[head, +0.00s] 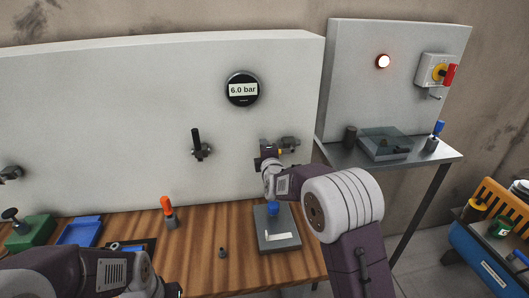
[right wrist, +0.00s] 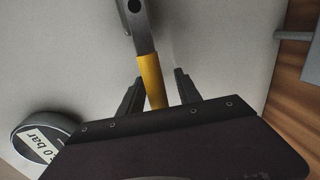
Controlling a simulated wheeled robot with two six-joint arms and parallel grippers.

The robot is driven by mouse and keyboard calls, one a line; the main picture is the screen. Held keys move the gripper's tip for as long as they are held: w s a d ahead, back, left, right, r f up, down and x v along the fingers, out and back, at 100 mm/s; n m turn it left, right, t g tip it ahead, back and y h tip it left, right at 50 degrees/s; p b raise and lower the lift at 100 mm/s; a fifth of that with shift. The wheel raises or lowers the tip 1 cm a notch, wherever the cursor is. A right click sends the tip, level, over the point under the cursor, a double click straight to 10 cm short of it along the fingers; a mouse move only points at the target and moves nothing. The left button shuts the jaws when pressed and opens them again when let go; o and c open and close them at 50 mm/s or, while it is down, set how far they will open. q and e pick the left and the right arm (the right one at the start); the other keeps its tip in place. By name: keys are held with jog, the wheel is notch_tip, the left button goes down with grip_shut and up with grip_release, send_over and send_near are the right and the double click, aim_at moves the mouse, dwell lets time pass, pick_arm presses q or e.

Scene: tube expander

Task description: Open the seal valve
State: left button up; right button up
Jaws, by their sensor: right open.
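A valve with a yellow-sleeved lever (right wrist: 152,80) is on the grey panel. In the head view its metal body (head: 289,143) shows just right of my right gripper (head: 268,152), which hides most of the lever. In the right wrist view my right gripper (right wrist: 157,90) is open, with the yellow sleeve between its two black fingers and space on both sides. A second valve with an upright black lever (head: 197,145) is on the panel further left. My left arm is low at the left; its gripper (head: 172,290) is barely visible at the bottom edge.
A round gauge (head: 242,90) reads 6.0 bar above the valves. On the wooden bench (head: 200,235) are a grey block with a blue knob (head: 277,240), an orange-topped tool (head: 168,210) and a blue tray (head: 79,232). A metal side table (head: 430,157) stands right.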

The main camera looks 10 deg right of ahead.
jog(key=s+r+b, duration=0.1)
jog(key=s, duration=0.8)
jog(key=shift+r, duration=0.35)
jog(key=s+d+f+m+g+h, duration=0.1)
jog(key=s+d+g, duration=0.15)
jog(key=d, duration=0.25)
jog(key=s+f+m+g, duration=0.4)
jog(key=s+f+m, duration=0.2)
jog(key=s, duration=0.3)
jog(key=s+f+m+g, duration=0.4)
jog(key=s+f+m, duration=0.1)
jog(key=s, duration=0.4)
jog(key=s+f+m+g+y, duration=0.1)
jog(key=s+f+m+g, duration=0.3)
jog(key=s+f+m, duration=0.2)
jog(key=s+f+p, duration=0.1)
jog(key=s+f, duration=0.1)
jog(key=s, duration=0.1)
jog(key=shift+s+d+m, duration=0.25)
jog(key=shift+s+m, duration=0.05)
jog(key=shift+s, duration=0.05)
